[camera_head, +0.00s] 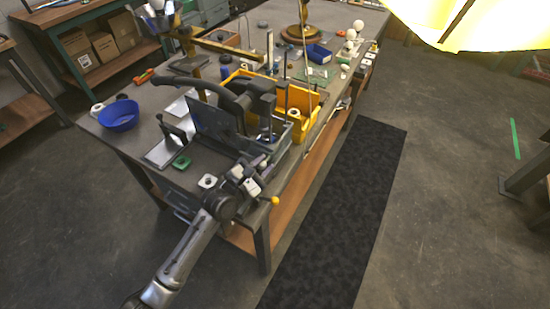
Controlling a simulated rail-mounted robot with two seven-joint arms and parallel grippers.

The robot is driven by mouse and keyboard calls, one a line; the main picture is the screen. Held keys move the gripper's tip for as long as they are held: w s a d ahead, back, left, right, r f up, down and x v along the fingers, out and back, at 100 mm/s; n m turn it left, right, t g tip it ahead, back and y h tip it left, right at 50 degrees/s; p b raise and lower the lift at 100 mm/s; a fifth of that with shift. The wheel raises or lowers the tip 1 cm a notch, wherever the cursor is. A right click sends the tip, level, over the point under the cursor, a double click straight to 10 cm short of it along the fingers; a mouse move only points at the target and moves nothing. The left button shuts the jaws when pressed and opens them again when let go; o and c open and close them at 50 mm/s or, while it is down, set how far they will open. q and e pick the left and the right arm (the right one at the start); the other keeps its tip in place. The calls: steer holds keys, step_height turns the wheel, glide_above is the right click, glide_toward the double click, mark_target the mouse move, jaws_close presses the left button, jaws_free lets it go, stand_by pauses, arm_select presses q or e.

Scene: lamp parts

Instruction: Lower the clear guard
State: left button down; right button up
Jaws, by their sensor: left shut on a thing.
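A dark bench machine (232,97) with a thick black arm and upright posts stands at the near end of the workbench. A dark, partly see-through panel (213,126) on its near-left side may be the clear guard; its exact edges are hard to make out. My left arm comes in from the bottom left. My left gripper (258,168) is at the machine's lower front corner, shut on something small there. I cannot tell whether that is the guard's edge, as the fingers hide it.
On the workbench (145,92) are a blue bowl (119,115), a yellow bin (298,100), a small blue tray (318,54) and a lamp base (298,33). A yellow-knobbed lever (275,200) is by the gripper. A dark mat (350,195) lies on open floor at right.

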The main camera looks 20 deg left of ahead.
arm_select(q)
steer(key=shift+f, duration=0.45)
steer(key=c, duration=0.9)
jaws_free()
steer(key=shift+s+r, duration=0.15)
steer(key=shift+r, duration=0.05)
steer(key=p+v, duration=0.2)
steer(key=v, duration=1)
steer(key=shift+s+a, duration=0.35)
steer(key=shift+s, duration=0.4)
